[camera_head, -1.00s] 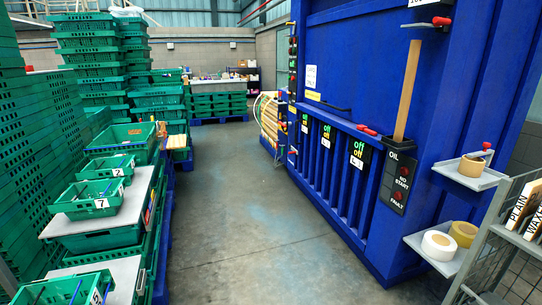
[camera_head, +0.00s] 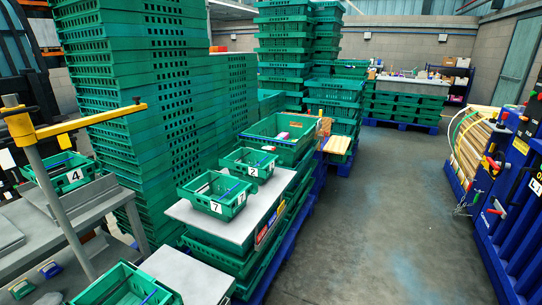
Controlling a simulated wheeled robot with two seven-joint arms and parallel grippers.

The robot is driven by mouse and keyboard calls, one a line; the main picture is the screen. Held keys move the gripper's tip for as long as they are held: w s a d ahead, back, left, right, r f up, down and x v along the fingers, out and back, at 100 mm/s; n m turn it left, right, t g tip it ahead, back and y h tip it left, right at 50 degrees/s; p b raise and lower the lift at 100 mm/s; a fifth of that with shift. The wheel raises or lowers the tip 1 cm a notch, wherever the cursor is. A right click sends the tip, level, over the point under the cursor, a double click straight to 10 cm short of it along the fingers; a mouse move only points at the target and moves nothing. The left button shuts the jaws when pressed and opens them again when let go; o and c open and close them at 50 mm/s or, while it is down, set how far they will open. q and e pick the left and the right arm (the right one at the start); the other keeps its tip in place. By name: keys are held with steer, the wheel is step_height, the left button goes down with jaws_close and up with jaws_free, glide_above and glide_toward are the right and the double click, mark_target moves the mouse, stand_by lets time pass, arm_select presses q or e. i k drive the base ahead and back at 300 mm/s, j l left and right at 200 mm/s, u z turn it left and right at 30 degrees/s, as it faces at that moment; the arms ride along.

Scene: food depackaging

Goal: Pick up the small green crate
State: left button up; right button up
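Several small green crates show in the head view. The one labelled 7 (camera_head: 215,203) sits on a grey board (camera_head: 236,240) on top of stacked crates. The one labelled 2 (camera_head: 249,165) sits just behind it. Another small crate labelled 4 (camera_head: 62,178) stands at the left on a grey surface. One more (camera_head: 128,287) is partly cut off at the bottom edge. Blue strips lie in some of them. Which small crate is meant cannot be told. Neither of my grippers shows.
Tall stacks of green crates (camera_head: 150,100) rise behind and left. A yellow bar on a post (camera_head: 90,121) stands at the left. A larger green crate (camera_head: 262,143) lies behind crate 2. Clear concrete floor (camera_head: 385,215) lies to the right, before the blue machine (camera_head: 523,200).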

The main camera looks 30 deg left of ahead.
mark_target(245, 171)
steer(key=i+u, duration=0.1)
steer(key=i, duration=0.65)
steer(key=i+l, duration=0.1)
steer(key=i, duration=0.65)
steer(key=u, duration=0.05)
